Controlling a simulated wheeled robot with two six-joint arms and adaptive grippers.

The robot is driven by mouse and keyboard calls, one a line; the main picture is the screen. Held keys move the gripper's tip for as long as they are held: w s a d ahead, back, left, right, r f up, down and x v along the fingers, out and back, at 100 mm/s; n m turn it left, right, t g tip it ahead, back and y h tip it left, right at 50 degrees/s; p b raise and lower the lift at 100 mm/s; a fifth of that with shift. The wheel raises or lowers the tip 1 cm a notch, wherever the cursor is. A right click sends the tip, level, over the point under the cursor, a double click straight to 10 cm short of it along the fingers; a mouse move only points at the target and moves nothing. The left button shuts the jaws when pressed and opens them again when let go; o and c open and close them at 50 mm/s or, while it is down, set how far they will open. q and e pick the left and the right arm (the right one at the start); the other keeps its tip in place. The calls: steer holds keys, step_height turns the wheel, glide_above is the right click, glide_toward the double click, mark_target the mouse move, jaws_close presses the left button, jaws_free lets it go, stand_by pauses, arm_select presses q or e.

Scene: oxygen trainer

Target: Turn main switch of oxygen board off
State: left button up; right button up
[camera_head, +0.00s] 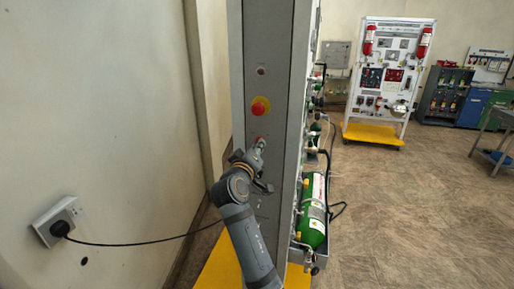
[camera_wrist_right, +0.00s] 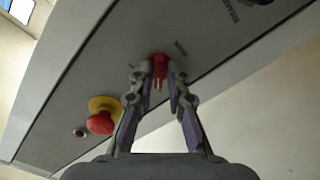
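The oxygen board is a tall grey panel (camera_head: 266,60) seen from its narrow side in the head view. Its main switch is a small red knob (camera_head: 259,142) below the yellow-and-red button; in the right wrist view the red switch (camera_wrist_right: 159,68) sits between my fingertips. My right gripper (camera_head: 262,168) is at the panel side, just below the switch in the head view. In the right wrist view its two fingers (camera_wrist_right: 159,82) stand apart on either side of the switch. Contact is hard to make out. My left gripper is not in view.
A yellow-backed red button (camera_head: 260,106) is above the switch. A green cylinder (camera_head: 313,212) and hoses are on the board's right side. A wall socket (camera_head: 58,222) with a black cable is at left. Another trainer board (camera_head: 388,75) stands farther back.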

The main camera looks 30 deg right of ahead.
steer(key=shift+o, duration=1.1)
